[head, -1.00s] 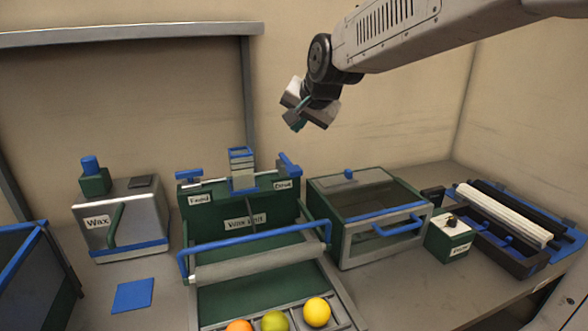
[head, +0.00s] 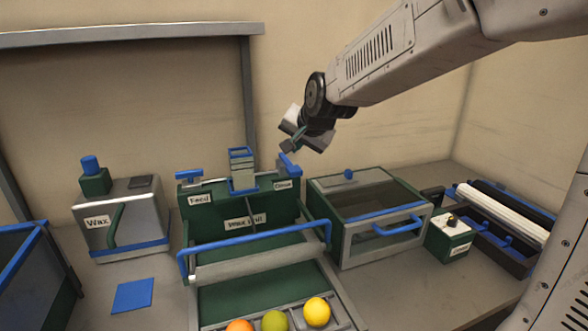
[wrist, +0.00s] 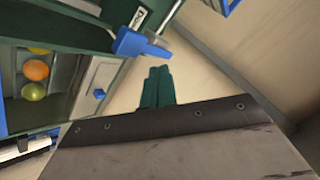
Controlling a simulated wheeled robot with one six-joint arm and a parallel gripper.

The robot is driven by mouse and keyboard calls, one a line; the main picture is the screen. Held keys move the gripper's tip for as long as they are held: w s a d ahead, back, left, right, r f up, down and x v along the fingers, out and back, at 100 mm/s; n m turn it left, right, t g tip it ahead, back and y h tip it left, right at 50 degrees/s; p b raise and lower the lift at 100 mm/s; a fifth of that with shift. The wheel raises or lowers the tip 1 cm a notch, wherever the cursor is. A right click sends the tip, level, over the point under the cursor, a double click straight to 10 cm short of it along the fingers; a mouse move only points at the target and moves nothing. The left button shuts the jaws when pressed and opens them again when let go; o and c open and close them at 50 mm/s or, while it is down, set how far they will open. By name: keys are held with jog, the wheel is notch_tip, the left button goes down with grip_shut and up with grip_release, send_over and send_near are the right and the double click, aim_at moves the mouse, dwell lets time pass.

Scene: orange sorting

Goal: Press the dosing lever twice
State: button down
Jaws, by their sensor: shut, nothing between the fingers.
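The dosing lever (head: 289,167) is a blue handle at the right top corner of the green wax unit (head: 262,211), above a label that seems to read "Dose". In the wrist view the lever (wrist: 138,43) lies just beyond and slightly left of my fingertips. My gripper (head: 296,146) is shut and empty, its green fingers (wrist: 157,86) side by side, close above the lever. I cannot tell whether they touch it. The lever appears raised and tilted.
A similar blue lever (head: 189,176) labelled "Feed" is at the unit's left. A blue-framed column (head: 241,170) stands between them. A glass-lidded box (head: 370,215) is to the right, a wax machine (head: 122,220) to the left. Several fruits, including a yellow one (head: 316,311), lie in front.

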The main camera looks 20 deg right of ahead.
aim_at(295, 169)
jog(key=shift+f, duration=1.35)
jog(key=shift+f, duration=0.1)
dwell(1.0)
jog(key=shift+f, duration=0.35)
jog(key=shift+f, duration=1.45)
dwell(1.2)
jog(key=shift+r, duration=0.1)
dwell(0.4)
jog(key=shift+r, duration=1.8)
jog(key=shift+r, duration=2.5)
